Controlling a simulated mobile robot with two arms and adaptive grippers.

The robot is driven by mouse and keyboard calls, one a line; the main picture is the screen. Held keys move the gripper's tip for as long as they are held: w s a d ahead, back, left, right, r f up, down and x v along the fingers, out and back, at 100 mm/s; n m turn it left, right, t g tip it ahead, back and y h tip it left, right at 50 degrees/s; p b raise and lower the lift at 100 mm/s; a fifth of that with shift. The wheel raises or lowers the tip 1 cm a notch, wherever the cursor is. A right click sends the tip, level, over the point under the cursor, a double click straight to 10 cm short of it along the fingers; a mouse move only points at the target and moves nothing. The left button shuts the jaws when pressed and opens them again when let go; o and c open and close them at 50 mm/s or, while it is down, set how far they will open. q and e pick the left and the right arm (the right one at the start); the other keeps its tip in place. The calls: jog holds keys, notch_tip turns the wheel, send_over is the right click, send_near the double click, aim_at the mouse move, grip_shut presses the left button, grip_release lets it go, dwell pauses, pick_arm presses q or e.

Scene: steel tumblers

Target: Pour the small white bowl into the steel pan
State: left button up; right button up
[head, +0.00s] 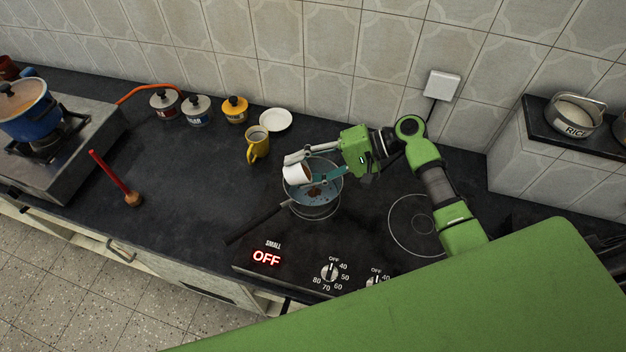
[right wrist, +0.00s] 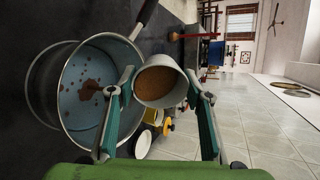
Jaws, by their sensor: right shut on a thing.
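The small white bowl (head: 297,175) is held over the left part of the steel pan and is tilted. In the right wrist view the bowl (right wrist: 146,96) shows brown contents inside. My right gripper (head: 306,164) is shut on the bowl, with a finger on either side of it; the gripper (right wrist: 160,90) also shows in the right wrist view. The steel pan (head: 331,203) sits on the stove, its dark handle pointing to the lower left. In the right wrist view a brown patch and scattered specks lie in the pan (right wrist: 72,125). My left gripper is not in view.
A yellow mug (head: 257,148), a white saucer (head: 276,120) and several lidded jars (head: 197,111) stand behind and left of the pan. A blue pot (head: 28,112) sits on the far-left burner. The counter between is clear.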

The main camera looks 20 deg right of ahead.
jog(key=shift+d+r+t+y+b, duration=0.1)
jog(key=shift+d+t+y+b, duration=0.1)
jog(key=shift+y+b, duration=0.65)
jog(key=shift+d+t+y+b, duration=0.15)
jog(key=shift+y+b, duration=0.3)
jog(key=shift+b, duration=0.8)
jog(key=shift+s+d+r+m+t+y+b, duration=0.2)
jog(key=shift+r+y+b, duration=0.35)
jog(key=shift+y+b, duration=0.5)
jog(key=shift+w+d+r+m+t+y+b, duration=0.15)
jog(key=shift+d+r+y+b, duration=0.3)
jog(key=shift+y+b, duration=0.55)
jog(key=shift+s+d+r+m+t+y+b, duration=0.15)
jog(key=shift+r+y+b, duration=0.5)
jog(key=shift+b, duration=0.7)
